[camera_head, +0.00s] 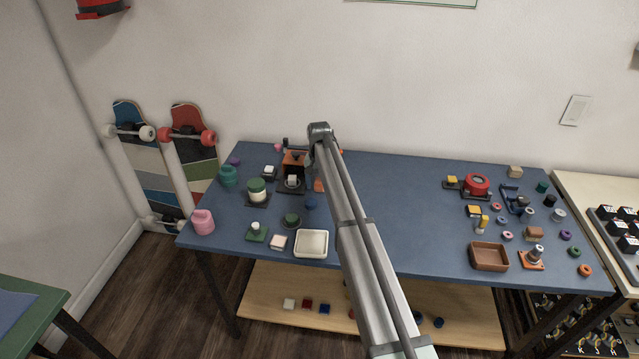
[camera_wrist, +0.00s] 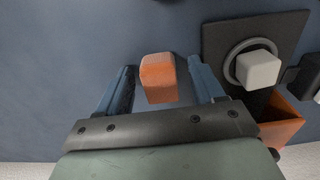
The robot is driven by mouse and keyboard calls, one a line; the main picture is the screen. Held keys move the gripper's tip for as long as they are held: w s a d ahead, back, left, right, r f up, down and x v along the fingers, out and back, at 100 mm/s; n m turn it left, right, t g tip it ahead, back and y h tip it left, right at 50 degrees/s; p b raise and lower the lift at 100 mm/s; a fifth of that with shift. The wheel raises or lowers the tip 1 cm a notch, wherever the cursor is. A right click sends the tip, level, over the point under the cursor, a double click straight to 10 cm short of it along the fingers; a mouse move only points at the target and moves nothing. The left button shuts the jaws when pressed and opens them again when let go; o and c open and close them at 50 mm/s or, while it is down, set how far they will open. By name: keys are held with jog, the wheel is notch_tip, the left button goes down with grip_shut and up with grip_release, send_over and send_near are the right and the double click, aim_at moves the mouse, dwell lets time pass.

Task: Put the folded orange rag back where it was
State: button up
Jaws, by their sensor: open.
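The folded orange rag (camera_wrist: 158,80) is a small orange block with a paler end face. In the wrist view it lies on the blue mat between the two blue fingers of my gripper (camera_wrist: 160,75). The fingers are open with a gap on each side of it; I cannot tell how far above the mat they are. In the head view an orange patch, likely the rag (camera_head: 318,185), shows at the left edge of my arm, which covers the rest. The gripper's fingers are hidden there.
Beside the rag is a black plate with a ring and pale cube (camera_wrist: 258,69), and an orange holder (camera_wrist: 283,122) adjoins it. A cream tray (camera_head: 311,244), a green-lidded jar (camera_head: 257,190) and a brown tray (camera_head: 489,256) stand on the blue bench top (camera_head: 420,205). Its middle right is clear.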

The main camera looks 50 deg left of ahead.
aim_at(319, 182)
jog(key=shift+r, duration=0.1)
notch_tip(319, 182, up, 12)
dwell(0.5)
